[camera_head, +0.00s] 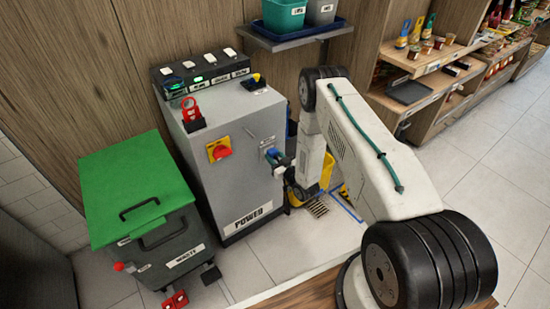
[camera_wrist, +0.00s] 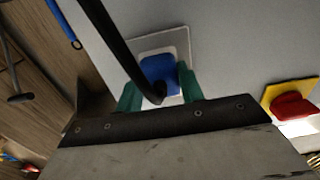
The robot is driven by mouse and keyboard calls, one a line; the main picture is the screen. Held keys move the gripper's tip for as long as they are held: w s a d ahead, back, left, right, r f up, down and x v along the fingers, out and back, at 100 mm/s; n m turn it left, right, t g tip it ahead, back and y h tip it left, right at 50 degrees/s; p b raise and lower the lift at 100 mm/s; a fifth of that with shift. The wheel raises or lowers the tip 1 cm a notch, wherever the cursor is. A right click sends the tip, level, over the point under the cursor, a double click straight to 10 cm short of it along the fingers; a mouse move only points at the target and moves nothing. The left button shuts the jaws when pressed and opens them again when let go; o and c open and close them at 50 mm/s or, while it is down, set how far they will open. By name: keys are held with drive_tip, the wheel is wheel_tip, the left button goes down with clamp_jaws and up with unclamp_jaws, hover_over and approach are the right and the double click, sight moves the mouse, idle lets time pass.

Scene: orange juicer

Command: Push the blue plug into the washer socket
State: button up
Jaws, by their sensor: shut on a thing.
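The blue plug (camera_wrist: 158,75) sits between the two green fingers of my gripper (camera_wrist: 160,90) in the wrist view, and a black cable runs from it to the upper left. The fingers are shut on the plug. The plug is in front of a pale square socket plate (camera_wrist: 178,42) on the grey cabinet face. How deep the plug sits in it is hidden. In the head view my gripper (camera_head: 277,158) is at the right side of the grey POWER cabinet (camera_head: 235,180), and the plug is mostly hidden there. No washer label is readable.
A red rotary switch on a yellow plate (camera_head: 219,150) is on the cabinet, also beside the socket in the wrist view (camera_wrist: 292,104). A green-lidded waste bin (camera_head: 140,190) stands left. A yellow bucket (camera_head: 327,170) is behind my arm. A shelf (camera_head: 290,38) overhangs behind.

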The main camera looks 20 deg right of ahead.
drive_tip(key=shift+w, duration=0.25)
drive_tip(key=o, duration=1)
drive_tip(key=shift+s+d, duration=0.25)
drive_tip(key=shift+s, duration=1)
drive_tip(key=shift+s+d, duration=0.2)
drive_tip(key=shift+s, duration=1.1)
drive_tip(key=shift+s+d, duration=0.25)
drive_tip(key=shift+s, duration=1)
